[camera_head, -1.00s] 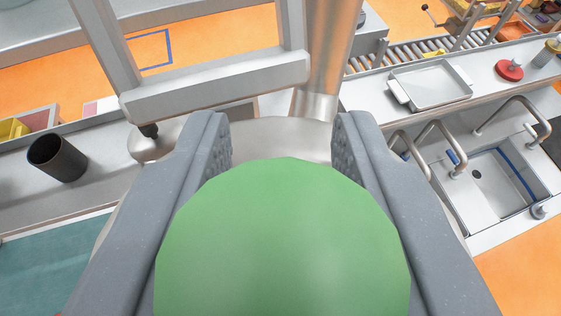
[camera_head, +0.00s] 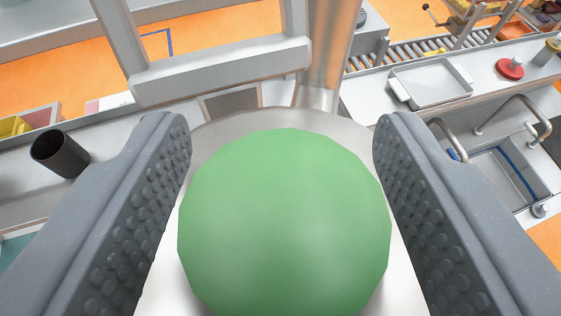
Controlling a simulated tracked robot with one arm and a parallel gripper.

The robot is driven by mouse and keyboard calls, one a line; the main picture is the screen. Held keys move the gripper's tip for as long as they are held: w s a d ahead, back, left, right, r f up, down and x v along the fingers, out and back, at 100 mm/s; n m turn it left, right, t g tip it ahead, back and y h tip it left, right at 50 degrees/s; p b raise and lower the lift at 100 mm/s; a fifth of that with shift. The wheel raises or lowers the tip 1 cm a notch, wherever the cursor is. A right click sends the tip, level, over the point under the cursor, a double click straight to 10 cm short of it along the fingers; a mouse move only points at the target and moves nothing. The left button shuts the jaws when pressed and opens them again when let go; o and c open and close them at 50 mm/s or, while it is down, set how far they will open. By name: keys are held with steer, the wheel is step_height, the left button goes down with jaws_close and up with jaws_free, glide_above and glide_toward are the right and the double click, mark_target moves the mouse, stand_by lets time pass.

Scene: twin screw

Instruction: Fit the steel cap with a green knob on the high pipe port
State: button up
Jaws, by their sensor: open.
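The green knob (camera_head: 285,220) fills the middle of the view, between the two fingers of my gripper (camera_head: 282,140). The fingers are open, with a gap on each side of the knob. The steel cap (camera_head: 225,128) shows as a pale round disc under and behind the knob. A vertical steel pipe (camera_head: 330,60) rises behind the cap. The port is hidden under the cap and knob, so I cannot tell how the cap sits on it.
A grey metal frame (camera_head: 220,73) stands close behind the cap on the left. A black cup (camera_head: 60,154) is on the left counter. A tray (camera_head: 432,82), a red-topped object (camera_head: 509,68) and a sink (camera_head: 507,180) are on the right.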

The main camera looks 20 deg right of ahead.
steer(key=p+v, duration=0.2)
steer(key=v, duration=1.1)
steer(key=shift+p, duration=0.3)
steer(key=shift+f, duration=0.15)
